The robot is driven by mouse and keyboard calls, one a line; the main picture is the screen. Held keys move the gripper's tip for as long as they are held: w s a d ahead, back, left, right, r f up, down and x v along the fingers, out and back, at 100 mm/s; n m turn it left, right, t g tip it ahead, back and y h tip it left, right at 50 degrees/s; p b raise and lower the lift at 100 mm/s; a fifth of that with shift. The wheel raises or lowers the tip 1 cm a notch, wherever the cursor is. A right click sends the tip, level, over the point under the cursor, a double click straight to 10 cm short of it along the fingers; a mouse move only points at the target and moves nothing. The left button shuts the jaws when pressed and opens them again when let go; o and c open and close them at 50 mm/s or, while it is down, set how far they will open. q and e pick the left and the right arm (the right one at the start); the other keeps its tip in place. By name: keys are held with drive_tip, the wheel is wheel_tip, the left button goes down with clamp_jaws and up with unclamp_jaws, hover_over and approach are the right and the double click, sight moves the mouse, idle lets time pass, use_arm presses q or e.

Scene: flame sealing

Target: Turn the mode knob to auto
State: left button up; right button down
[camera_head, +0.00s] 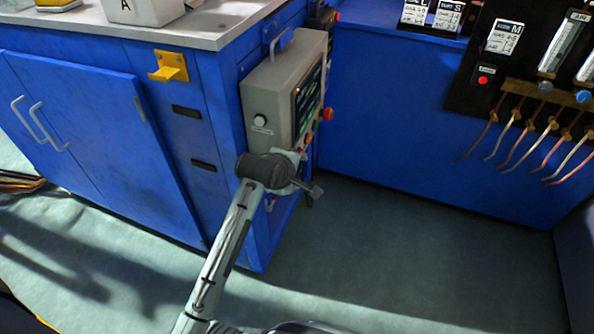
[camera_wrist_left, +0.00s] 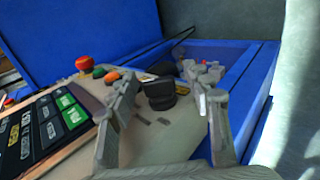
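A grey control box (camera_head: 270,92) hangs on the end of the blue cabinet, its screen and buttons facing right. In the left wrist view, a black knob (camera_wrist_left: 159,92) stands on the panel's pale face, beside a small label. I take it for the mode knob; its setting cannot be read. My left gripper (camera_head: 301,166) is at the lower end of the box. In the wrist view, its fingers (camera_wrist_left: 171,88) are open, one on each side of the knob, with gaps visible; contact cannot be told. In the head view the gripper hides the knob. My right gripper is not in view.
Red (camera_wrist_left: 84,63), green (camera_wrist_left: 98,72) and orange (camera_wrist_left: 112,77) buttons sit close to the left finger. A lit screen (camera_wrist_left: 45,130) is at the left. A round knob (camera_head: 260,121) is on the box's side. Open floor (camera_head: 400,260) lies to the right.

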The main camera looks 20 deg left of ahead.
use_arm(q)
drive_tip(key=shift+r, duration=0.1)
drive_tip(key=v, duration=0.7)
drive_tip(key=shift+s, duration=0.15)
drive_tip(key=shift+r, duration=0.1)
idle(0.4)
